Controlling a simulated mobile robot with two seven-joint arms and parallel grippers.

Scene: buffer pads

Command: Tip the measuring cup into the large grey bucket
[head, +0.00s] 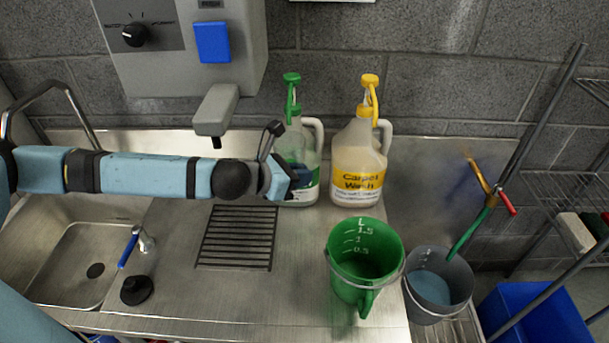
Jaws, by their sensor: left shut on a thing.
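A green measuring cup (345,272) with white litre marks stands upright near the counter's right end, its mouth open to the camera and its handle toward the front. The grey bucket (424,308) is just right of it, past the counter edge, with bluish contents and a wire handle. My left gripper (290,181) is at the back of the counter, up against the jug with the green pump (299,145). It looks shut on that jug; the fingertips are partly hidden. The gripper is well left of the cup and apart from it. My right gripper is out of view.
A jug with a yellow pump (357,170) stands right of the green-pump jug. A drain grate (237,238) and a sink (72,265) lie to the left. A grey dispenser spout (216,110) hangs above my left arm. A blue bin (540,313) is at the far right.

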